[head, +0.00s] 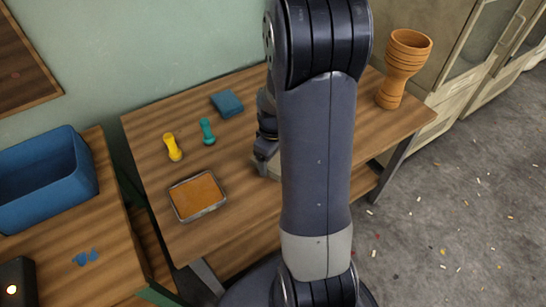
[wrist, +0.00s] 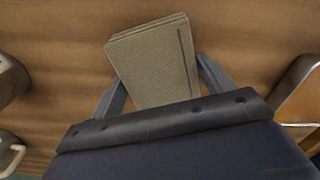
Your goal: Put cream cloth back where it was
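The cream cloth (wrist: 155,65) is a folded, layered rectangle with a dark stripe near its right edge in the wrist view. My gripper (wrist: 160,68) has its fingers apart, one on each side of the cloth. The fingertips lie very close to the cloth's side edges; I cannot tell whether they press on it. In the head view, my gripper (head: 264,150) is low over the table, and a pale strip of the cloth (head: 272,167) shows below it. My arm hides the rest of the cloth there.
On the wooden table (head: 240,205) are a metal-rimmed orange tray (head: 198,195), yellow (head: 172,147) and teal (head: 207,131) goblet-shaped pieces, a blue folded cloth (head: 227,104) and a tall orange-brown goblet drum (head: 403,68). A blue bin (head: 45,180) stands on the left table.

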